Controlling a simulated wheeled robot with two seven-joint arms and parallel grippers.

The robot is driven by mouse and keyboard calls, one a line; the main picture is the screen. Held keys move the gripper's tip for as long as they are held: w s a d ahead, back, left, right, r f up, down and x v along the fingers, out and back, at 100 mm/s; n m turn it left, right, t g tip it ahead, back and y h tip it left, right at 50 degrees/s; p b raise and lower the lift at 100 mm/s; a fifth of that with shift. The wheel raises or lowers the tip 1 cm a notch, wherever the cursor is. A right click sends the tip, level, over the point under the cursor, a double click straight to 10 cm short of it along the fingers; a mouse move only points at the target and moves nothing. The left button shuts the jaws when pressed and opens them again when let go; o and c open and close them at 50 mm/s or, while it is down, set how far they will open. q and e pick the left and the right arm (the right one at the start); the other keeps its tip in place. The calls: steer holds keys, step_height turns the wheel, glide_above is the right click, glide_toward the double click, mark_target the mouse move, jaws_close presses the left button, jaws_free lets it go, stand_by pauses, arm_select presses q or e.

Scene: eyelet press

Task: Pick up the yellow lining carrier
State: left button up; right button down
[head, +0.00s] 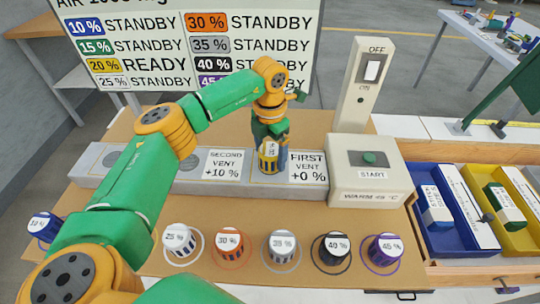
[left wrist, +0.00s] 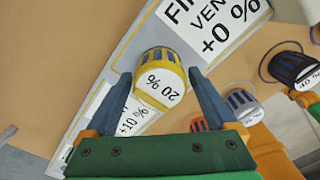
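The yellow lining carrier (head: 268,157) is a small cup with a yellow rim and a white top marked 20 %. It stands on the grey press bar (head: 110,181) between the second vent and first vent labels. In the left wrist view the carrier (left wrist: 160,78) sits between the two fingers of my left gripper (left wrist: 159,82). The fingers are spread, one on each side, with a narrow gap showing. In the head view my left gripper (head: 269,135) is directly above the carrier and partly hides it. My right gripper is not in view.
A row of carriers, including the orange 30 % one (head: 229,241), stands in front of the bar. A START box (head: 370,172) is at the bar's right end. Blue (head: 436,243) and yellow (head: 522,241) trays lie at right. The board (head: 185,50) reads 20 % READY.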

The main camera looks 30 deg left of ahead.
arm_select(q)
steer(key=shift+r, duration=0.1)
steer(key=c, duration=1.2)
